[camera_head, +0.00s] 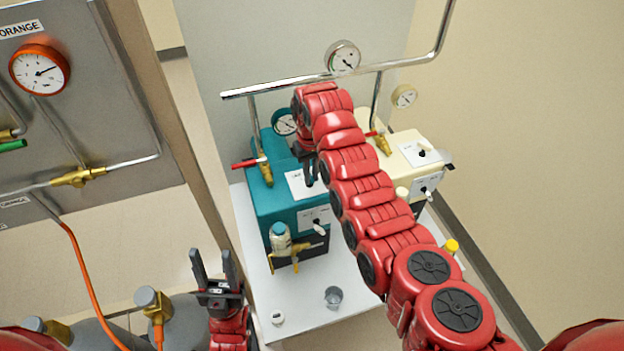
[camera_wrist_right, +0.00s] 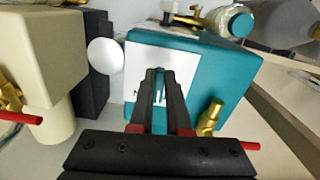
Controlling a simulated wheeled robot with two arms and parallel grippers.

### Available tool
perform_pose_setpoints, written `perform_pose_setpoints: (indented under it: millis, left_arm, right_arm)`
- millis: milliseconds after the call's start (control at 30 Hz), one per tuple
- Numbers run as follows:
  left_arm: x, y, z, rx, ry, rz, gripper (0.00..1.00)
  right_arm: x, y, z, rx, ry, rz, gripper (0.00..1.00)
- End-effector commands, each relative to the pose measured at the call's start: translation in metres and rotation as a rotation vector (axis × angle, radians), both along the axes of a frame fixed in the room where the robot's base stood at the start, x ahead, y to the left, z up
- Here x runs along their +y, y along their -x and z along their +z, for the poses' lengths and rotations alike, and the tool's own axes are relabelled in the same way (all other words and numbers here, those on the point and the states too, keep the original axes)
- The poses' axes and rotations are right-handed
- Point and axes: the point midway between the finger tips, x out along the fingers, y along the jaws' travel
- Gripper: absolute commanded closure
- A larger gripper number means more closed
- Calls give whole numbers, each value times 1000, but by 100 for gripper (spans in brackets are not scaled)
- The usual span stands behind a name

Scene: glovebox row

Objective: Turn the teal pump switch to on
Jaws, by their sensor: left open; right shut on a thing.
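The teal pump (camera_head: 275,175) stands on a white table, and its side fills the middle of the right wrist view (camera_wrist_right: 215,70). Its white switch plate (camera_head: 297,185) is on the upper face; the plate also shows in the right wrist view (camera_wrist_right: 140,62). My right gripper (camera_head: 309,178) is at this plate, fingers (camera_wrist_right: 160,75) closed together over its middle and shut on the switch there. The fingers hide most of the switch, so I cannot tell its setting. My left gripper (camera_head: 215,262) is open and empty, left of the table.
A cream pump (camera_head: 400,150) stands to the right, partly behind my right arm. A chrome pipe (camera_head: 300,80) crosses above both pumps. A bottle with a teal cap (camera_head: 280,240) is at the teal pump's front. A small cup (camera_head: 333,297) stands on the white table (camera_head: 300,320).

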Motion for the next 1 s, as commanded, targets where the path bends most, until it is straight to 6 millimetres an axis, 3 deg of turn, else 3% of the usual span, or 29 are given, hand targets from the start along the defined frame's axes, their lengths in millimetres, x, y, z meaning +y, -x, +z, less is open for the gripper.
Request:
perform_pose_setpoints:
  millis: [200, 667, 700, 867, 1000]
  left_arm:
    - [0, 0, -11, 0, 0, 0, 50]
    - [0, 0, -12, 0, 0, 0, 50]
    - [0, 0, -12, 0, 0, 0, 50]
    - [0, 0, -12, 0, 0, 0, 50]
    - [0, 0, -12, 0, 0, 0, 50]
  right_arm:
    - [1, 0, -1, -3, 0, -69, 100]
    - [1, 0, 1, 0, 1, -87, 100]
    - [1, 0, 0, 0, 1, -87, 83]
    - [1, 0, 0, 0, 0, -86, 55]
    - [1, 0, 0, 0, 0, -86, 55]
